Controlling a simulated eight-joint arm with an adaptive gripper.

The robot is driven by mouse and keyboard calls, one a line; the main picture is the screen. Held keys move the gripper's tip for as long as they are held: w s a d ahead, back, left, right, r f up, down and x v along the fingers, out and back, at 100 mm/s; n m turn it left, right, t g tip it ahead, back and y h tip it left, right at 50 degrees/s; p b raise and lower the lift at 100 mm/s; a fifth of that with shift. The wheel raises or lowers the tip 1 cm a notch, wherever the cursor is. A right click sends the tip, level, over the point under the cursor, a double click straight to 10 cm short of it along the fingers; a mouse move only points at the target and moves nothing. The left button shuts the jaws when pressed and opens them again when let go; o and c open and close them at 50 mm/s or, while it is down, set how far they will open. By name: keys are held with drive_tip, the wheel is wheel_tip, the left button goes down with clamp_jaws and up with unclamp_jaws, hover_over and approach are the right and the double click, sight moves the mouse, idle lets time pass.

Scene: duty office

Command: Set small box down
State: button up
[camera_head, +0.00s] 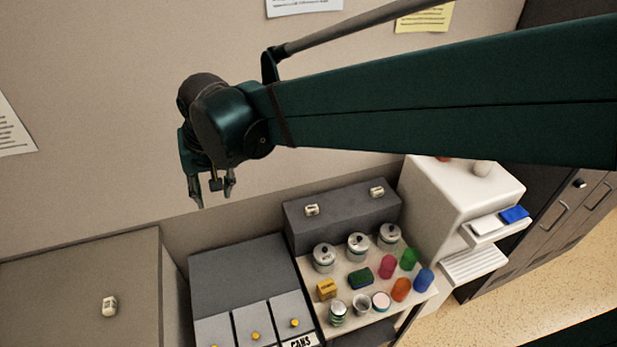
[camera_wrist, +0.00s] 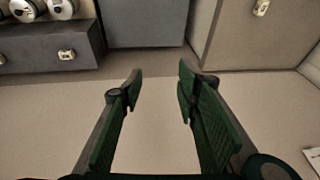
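My gripper (camera_head: 212,198) is raised in front of the wall, above the grey units. In the wrist view its two green-padded fingers (camera_wrist: 160,70) are apart with nothing between them. A small yellow box (camera_head: 327,289) stands at the left of the crowded tabletop, apart from my gripper. A small pale box-like item (camera_head: 110,306) sits on the left cabinet and also shows in the wrist view (camera_wrist: 261,8). Two similar pale items (camera_head: 312,210) and (camera_head: 377,192) are on the dark grey raised block. Which one the task means, I cannot tell.
The tabletop (camera_head: 347,270) holds several lidded canisters, cups and coloured cylinders. The left cabinet top (camera_head: 60,285) is mostly bare. Sorting bins (camera_head: 255,320) with yellow knobs stand between. A white unit (camera_head: 450,190) with trays stands right.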

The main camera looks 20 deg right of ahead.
drive_tip(key=s+d+t, duration=0.1)
drive_tip(key=s+d, duration=0.4)
drive_tip(key=d, duration=0.3)
drive_tip(key=s+d+t+h, duration=0.1)
drive_tip(key=s+d, duration=0.4)
drive_tip(key=d, duration=0.3)
drive_tip(key=s+d+t, duration=0.1)
drive_tip(key=s+d, duration=0.3)
drive_tip(key=d, duration=0.4)
drive_tip(key=shift+s+d+f+t+h, duration=0.3)
drive_tip(key=shift+s+d+f+t, duration=0.1)
drive_tip(key=shift+f, duration=0.15)
wheel_tip(320, 180, down, 7)
drive_tip(key=b, duration=0.7)
drive_tip(key=shift+f, duration=0.1)
